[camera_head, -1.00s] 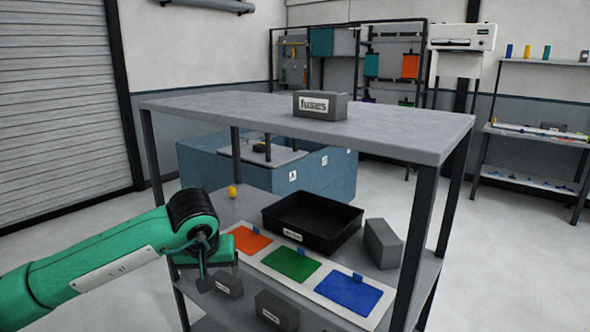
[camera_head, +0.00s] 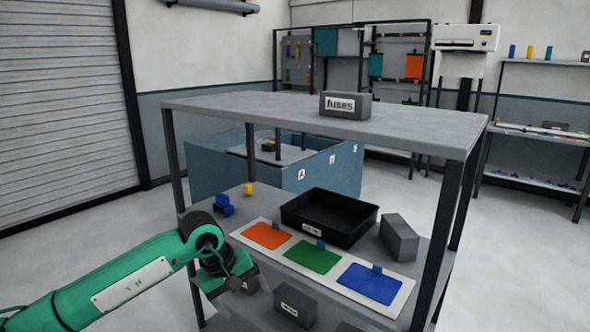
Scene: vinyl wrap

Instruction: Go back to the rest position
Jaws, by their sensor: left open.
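My left gripper (camera_head: 232,286) is at the end of the green arm that comes in from the lower left. It is open, pointing down at the front left edge of the shelf unit, left of the orange card. A small grey box behind it is partly hidden by the fingers; I see nothing clearly held. My right gripper is out of view.
The shelf unit has a grey top (camera_head: 270,110) with a fuses box (camera_head: 345,105). Its middle shelf holds a black tray (camera_head: 330,237), a grey box (camera_head: 398,238), a white strip with orange (camera_head: 267,236), green (camera_head: 312,257) and blue (camera_head: 370,284) cards, and a blue item (camera_head: 223,205).

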